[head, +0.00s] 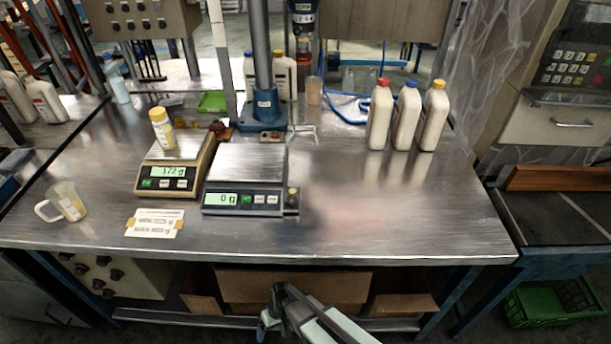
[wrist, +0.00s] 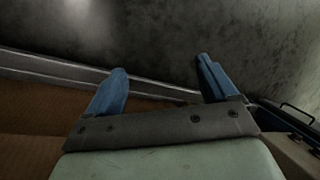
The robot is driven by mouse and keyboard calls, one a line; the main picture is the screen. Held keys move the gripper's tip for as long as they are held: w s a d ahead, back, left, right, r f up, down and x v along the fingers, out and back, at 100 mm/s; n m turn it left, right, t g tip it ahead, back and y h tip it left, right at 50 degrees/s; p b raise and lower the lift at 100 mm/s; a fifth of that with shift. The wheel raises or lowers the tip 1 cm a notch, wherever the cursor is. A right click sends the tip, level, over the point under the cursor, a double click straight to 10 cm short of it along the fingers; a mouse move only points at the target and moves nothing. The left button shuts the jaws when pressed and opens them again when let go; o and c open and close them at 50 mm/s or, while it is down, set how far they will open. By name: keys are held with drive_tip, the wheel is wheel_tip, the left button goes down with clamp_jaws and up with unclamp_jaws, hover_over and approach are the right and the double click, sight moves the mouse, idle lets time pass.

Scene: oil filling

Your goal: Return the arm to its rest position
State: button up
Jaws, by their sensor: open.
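My gripper (wrist: 158,75) shows in the wrist view with its two blue fingers spread apart. Nothing is between them. In the head view my arm (head: 318,318) is at the bottom centre, low and in front of the table's front edge, clear of the tabletop. I cannot make out the fingers clearly there. The steel table (head: 400,215) stands beyond my arm. No object is held.
A left scale (head: 172,178) reading 172 g carries a yellow-capped bottle (head: 161,129). The right scale (head: 245,180) reads 0 g and is empty. A clear jug (head: 68,202) stands left. Three capped bottles (head: 405,116) stand back right. Cardboard boxes (head: 290,285) sit under the table.

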drive_tip(key=s+d+r+m+g+h, duration=0.1)
drive_tip(key=s+d, duration=0.4)
drive_tip(key=d, duration=0.5)
drive_tip(key=s+d+r+m+g, duration=0.1)
drive_tip(key=s+d+r+m, duration=0.1)
drive_tip(key=d, duration=0.8)
drive_tip(key=s+d+r+m+g+h, duration=0.1)
drive_tip(key=s+d+m, duration=0.2)
drive_tip(key=s+d, duration=0.4)
drive_tip(key=d, duration=0.3)
drive_tip(key=shift+s+r+m+h, duration=0.2)
drive_tip(key=shift+s+m+h, duration=0.1)
drive_tip(key=shift+m, duration=0.1)
idle(1.8)
